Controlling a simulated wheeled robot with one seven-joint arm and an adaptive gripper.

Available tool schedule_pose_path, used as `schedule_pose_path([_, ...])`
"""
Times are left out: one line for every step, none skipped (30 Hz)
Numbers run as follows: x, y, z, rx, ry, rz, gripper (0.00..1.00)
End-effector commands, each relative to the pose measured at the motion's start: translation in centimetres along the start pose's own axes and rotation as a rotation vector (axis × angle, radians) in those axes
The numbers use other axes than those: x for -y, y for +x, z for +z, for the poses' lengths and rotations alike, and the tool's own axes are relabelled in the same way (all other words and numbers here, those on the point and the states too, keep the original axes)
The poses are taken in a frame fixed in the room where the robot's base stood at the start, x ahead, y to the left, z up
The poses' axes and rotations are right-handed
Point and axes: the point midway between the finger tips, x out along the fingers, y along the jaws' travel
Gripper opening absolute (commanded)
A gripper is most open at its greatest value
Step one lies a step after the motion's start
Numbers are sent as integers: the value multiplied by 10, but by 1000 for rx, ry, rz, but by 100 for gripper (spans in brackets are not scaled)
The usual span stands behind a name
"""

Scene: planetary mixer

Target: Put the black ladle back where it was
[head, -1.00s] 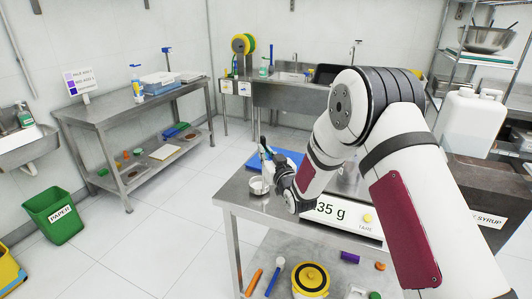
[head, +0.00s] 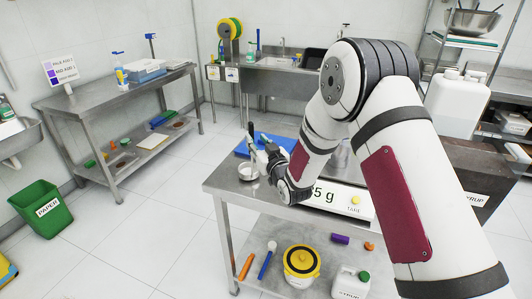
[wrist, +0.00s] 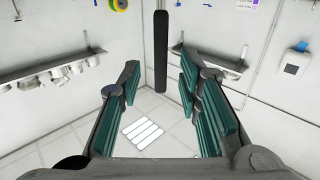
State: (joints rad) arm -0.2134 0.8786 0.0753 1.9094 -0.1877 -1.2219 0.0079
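My gripper (head: 260,147) is above the left end of the near steel table, beside and above a small steel cup (head: 248,172). In the wrist view my gripper (wrist: 162,105) shows its teal finger pads wide apart. A black upright bar (wrist: 161,52), which looks like the black ladle's handle, stands in line with the gap between them. I cannot tell whether it touches a finger. In the head view a dark upright tip (head: 250,129) shows by the gripper, probably the same handle. The ladle's bowl is not clearly visible.
A scale (head: 338,199) with a partly hidden reading ending in "5 g" stands on the near table (head: 222,187). A blue mat (head: 243,148) lies behind my gripper. A yellow-lidded pot (head: 301,262) and a white jug (head: 350,284) are on the lower shelf.

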Motion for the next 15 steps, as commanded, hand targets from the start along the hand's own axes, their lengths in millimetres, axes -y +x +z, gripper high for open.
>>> schedule_pose_path([0, -12, 0, 2, 1, 0, 32])
schedule_pose_path([0, -18, 0, 2, 0, 0, 32])
schedule_pose_path([0, -27, 0, 2, 0, 0, 32])
schedule_pose_path([0, -34, 0, 3, 1, 0, 32])
schedule_pose_path([0, -40, 0, 3, 0, 0, 32])
schedule_pose_path([0, -48, 0, 2, 0, 1, 32])
schedule_pose_path([0, -53, 0, 2, 0, 1, 32])
schedule_pose_path([0, -59, 0, 2, 0, 1, 32])
schedule_pose_path([0, -65, 0, 1, 0, 1, 32])
schedule_pose_path([0, -70, 0, 2, 0, 1, 32])
schedule_pose_path([0, -74, 0, 1, 0, 0, 32])
schedule_pose_path([0, -79, 0, 2, 0, 0, 32])
schedule_pose_path([0, -82, 0, 1, 0, 0, 32])
schedule_pose_path([0, -85, 0, 0, 0, -1, 32])
schedule_pose_path([0, -88, 0, 0, 0, -1, 32])
